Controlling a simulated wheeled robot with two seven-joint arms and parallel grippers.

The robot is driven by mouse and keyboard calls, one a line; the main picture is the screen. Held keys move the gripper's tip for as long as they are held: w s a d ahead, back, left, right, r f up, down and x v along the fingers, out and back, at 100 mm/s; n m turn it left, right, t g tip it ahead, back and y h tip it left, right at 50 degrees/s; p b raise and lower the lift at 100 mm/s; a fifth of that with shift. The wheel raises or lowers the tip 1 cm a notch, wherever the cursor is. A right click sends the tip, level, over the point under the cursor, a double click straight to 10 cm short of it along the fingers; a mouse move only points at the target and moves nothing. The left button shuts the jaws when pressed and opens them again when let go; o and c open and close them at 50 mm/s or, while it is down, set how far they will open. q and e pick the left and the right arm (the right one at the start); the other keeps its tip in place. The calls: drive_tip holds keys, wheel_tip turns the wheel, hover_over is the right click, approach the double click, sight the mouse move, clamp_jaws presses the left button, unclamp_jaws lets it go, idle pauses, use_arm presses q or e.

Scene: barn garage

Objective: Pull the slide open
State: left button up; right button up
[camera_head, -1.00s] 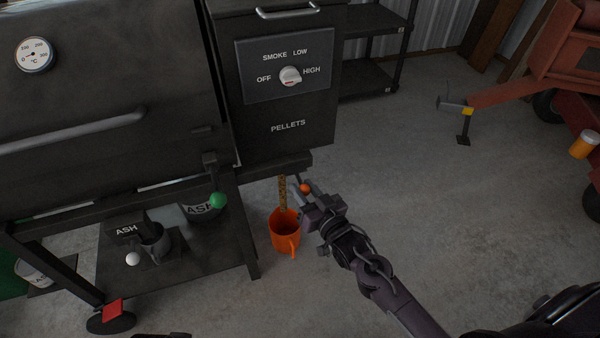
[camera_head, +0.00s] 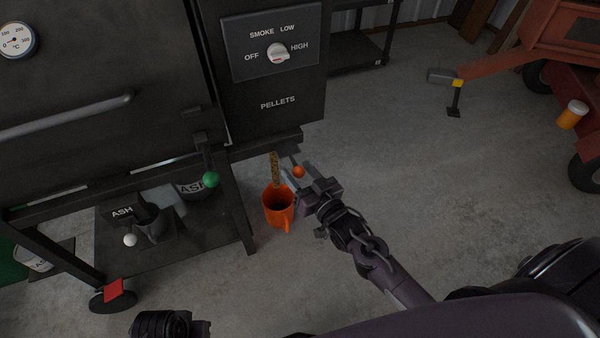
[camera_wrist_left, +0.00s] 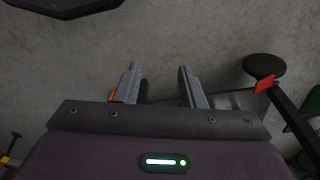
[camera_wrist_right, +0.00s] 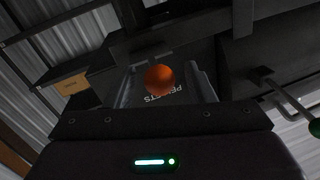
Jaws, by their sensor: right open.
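An orange ball knob (camera_head: 298,172) sits on a short rod below the front edge of the pellet hopper (camera_head: 278,104). A brown speckled strip (camera_head: 275,168), looking like falling pellets, hangs between the hopper's underside and an orange bucket (camera_head: 278,208) on the floor. My right gripper (camera_head: 301,176) is open at the knob. In the right wrist view the ball (camera_wrist_right: 160,80) shows between its spread fingers; contact cannot be told. My left gripper (camera_wrist_left: 157,82) is open and empty over the floor. The slide plate itself is mostly hidden.
A green ball lever (camera_head: 211,180) and a white ball knob (camera_head: 130,240) by the ash parts are on the grill, left of the bucket. A red trailer (camera_head: 560,40) stands at the right. The concrete floor between is clear.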

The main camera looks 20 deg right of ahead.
drive_tip(key=shift+s, duration=0.35)
use_arm(q)
wheel_tip(320, 180, down, 3)
drive_tip(key=shift+w+a+f+p, duration=0.1)
drive_tip(key=shift+a+f+p, duration=0.05)
drive_tip(key=shift+p, duration=0.3)
use_arm(e)
drive_tip(key=v, duration=0.7)
drive_tip(key=shift+d, duration=0.1)
